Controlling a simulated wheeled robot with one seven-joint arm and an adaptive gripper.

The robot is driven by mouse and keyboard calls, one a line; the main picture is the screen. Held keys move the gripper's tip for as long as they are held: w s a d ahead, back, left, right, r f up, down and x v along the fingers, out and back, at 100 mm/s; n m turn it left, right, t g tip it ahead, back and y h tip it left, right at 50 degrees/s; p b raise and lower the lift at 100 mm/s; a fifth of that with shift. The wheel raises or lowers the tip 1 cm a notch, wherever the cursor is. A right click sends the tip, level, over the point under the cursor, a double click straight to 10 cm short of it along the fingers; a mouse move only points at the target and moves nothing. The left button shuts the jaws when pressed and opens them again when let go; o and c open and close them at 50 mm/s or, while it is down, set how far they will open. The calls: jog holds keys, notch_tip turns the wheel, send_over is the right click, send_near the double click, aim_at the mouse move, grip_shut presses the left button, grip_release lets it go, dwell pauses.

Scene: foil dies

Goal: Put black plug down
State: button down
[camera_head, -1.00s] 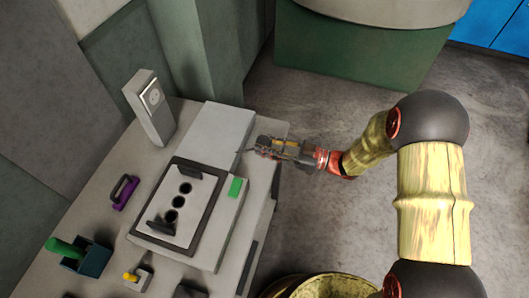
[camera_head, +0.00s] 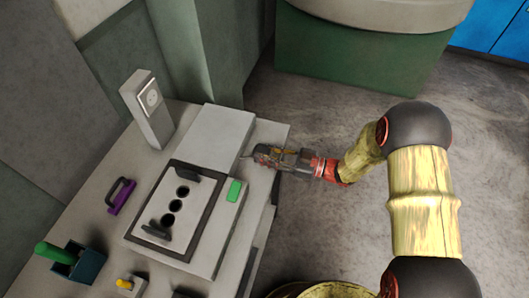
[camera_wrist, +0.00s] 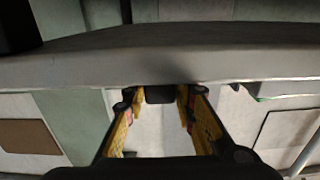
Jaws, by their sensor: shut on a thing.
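My gripper (camera_head: 258,154) is at the right side of the grey worktop, beside the pale raised block. In the wrist view my gripper (camera_wrist: 159,95) shows two yellow-lined fingers shut on a small dark block, the black plug (camera_wrist: 160,94), held at the fingertips. In the head view the plug is too small and too covered by the fingers to tell apart. I cannot tell whether the plug touches a surface.
The pale block (camera_head: 222,133) stands left of my gripper. A black-framed plate (camera_head: 158,205) with three holes and two black handles lies in front of it, with a green button (camera_head: 234,190). A grey upright device (camera_head: 148,110) and purple handle (camera_head: 121,196) stand left.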

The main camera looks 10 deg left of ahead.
jog(key=shift+s+f, duration=0.1)
jog(key=shift+f, duration=0.3)
jog(key=c, duration=1.7)
grip_release()
jog(key=shift+f, duration=0.1)
jog(key=shift+o, duration=1.2)
jog(key=shift+f, duration=0.1)
jog(key=shift+s, duration=0.1)
jog(key=shift+s+f, duration=0.1)
jog(key=shift+f, duration=0.05)
jog(key=shift+r, duration=0.8)
jog(key=d+p, duration=0.3)
jog(key=d, duration=0.9)
jog(key=shift+s+r, duration=0.2)
